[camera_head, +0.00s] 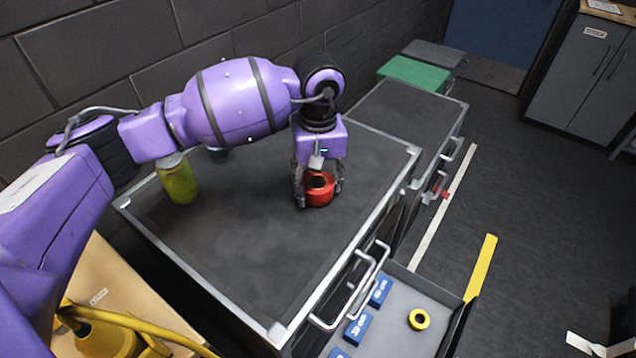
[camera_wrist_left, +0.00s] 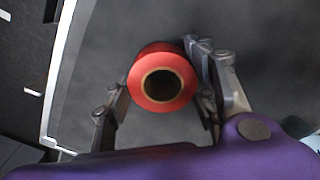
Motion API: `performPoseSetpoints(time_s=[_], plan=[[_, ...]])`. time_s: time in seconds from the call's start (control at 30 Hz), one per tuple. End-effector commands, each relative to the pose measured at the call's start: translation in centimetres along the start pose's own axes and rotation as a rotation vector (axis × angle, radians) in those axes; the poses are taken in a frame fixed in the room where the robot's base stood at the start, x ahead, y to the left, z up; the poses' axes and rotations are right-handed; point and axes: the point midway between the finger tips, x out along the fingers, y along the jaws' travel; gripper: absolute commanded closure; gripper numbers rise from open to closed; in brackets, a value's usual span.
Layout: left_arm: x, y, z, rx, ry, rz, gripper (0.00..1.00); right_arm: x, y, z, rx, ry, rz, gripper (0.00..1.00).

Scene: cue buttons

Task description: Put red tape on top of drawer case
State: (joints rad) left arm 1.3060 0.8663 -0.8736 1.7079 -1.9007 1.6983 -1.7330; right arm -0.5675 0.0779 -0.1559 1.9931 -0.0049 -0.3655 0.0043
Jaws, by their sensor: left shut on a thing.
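The red tape (camera_head: 319,195) is a red roll with a dark hole, at the dark top of the drawer case (camera_head: 240,240). My left gripper (camera_head: 318,188) comes down over it from above, with its fingers on either side. In the left wrist view the red tape (camera_wrist_left: 162,78) sits between the two fingers of my left gripper (camera_wrist_left: 160,100), which is shut on it. I cannot tell whether the tape touches the case top or is just above it. My right gripper is not in view.
A yellow-green can (camera_head: 177,180) stands on the case's left part. An open drawer (camera_head: 390,325) in front holds a yellow tape roll (camera_head: 418,319) and several blue boxes (camera_head: 358,329). Another dark case (camera_head: 405,110) and a green box (camera_head: 415,73) stand behind. The case top's front is clear.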

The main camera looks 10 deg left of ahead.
Motion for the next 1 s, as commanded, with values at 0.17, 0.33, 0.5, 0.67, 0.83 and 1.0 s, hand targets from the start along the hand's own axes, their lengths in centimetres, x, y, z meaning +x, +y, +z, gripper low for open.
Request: performPoseSetpoints(time_s=[0.17,0.33,0.5,0.67,0.83,1.0], plan=[[0.55,0.03,-0.1,-0.001,0.004,0.002,0.75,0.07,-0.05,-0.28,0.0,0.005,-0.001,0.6],[0.7,0.01,-0.07,-0.001,0.003,0.001,0.75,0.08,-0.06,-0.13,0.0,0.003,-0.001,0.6],[1.09,0.0,-0.04,-0.001,0.002,0.0,0.43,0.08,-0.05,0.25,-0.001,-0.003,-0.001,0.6],[1.01,0.01,-0.05,-0.001,0.003,0.001,0.3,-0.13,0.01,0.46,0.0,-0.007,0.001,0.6],[1.0,0.01,-0.05,-0.001,0.003,0.001,0.3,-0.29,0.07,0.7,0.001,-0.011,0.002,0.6],[0.27,0.04,-0.07,-0.001,0.005,0.002,0.3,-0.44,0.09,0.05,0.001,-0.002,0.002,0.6]])
